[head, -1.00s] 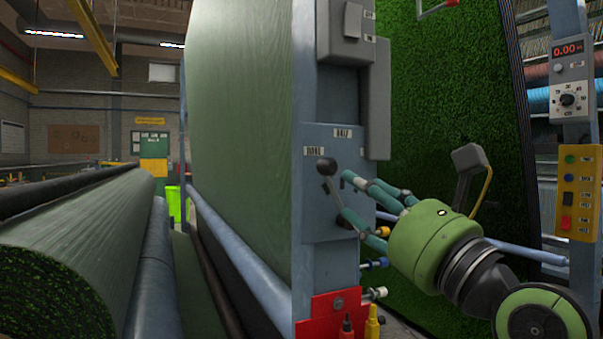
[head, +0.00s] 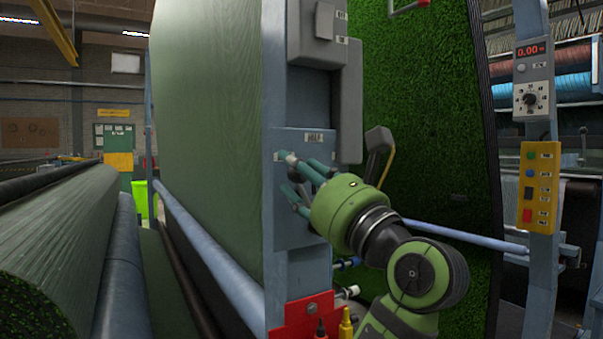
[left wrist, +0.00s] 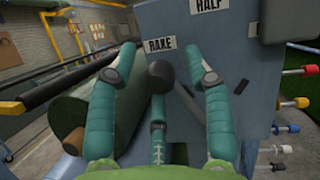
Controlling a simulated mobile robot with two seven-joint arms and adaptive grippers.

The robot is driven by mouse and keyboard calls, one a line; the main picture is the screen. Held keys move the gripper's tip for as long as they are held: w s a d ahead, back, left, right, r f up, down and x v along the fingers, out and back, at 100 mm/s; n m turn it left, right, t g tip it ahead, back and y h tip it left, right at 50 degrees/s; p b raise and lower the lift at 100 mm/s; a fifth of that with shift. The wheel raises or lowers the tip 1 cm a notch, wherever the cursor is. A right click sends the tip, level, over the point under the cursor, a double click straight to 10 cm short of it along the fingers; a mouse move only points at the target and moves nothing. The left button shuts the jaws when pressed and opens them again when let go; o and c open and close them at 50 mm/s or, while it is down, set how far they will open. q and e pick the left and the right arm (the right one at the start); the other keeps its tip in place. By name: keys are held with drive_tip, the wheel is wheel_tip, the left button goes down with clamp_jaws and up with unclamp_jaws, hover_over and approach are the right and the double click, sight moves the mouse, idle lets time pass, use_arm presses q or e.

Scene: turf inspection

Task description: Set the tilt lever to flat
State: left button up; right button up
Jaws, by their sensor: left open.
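The tilt lever's dark round knob (left wrist: 160,75) shows in the left wrist view, just below the RAKE label (left wrist: 160,46); its arm slants down to the right. The lever plate (left wrist: 205,30) also carries a HALF label (left wrist: 207,4); no flat label is readable. My left gripper (left wrist: 169,55) is open, its teal fingers on either side of the knob and a third finger below. I cannot tell whether they touch it. In the head view my left gripper (head: 289,174) is at the plate (head: 291,226) and hides the lever. My right gripper is not in view.
A grey box (head: 348,105) juts out above the plate on the blue post. A red holder (head: 300,318) with tools and several coloured pegs sit below. Green turf hangs behind to the right. A button panel (head: 541,187) is on another post. Turf rolls (head: 60,250) lie left.

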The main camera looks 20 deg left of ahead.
use_arm(q)
drive_tip(key=c, duration=0.3)
clamp_jaws()
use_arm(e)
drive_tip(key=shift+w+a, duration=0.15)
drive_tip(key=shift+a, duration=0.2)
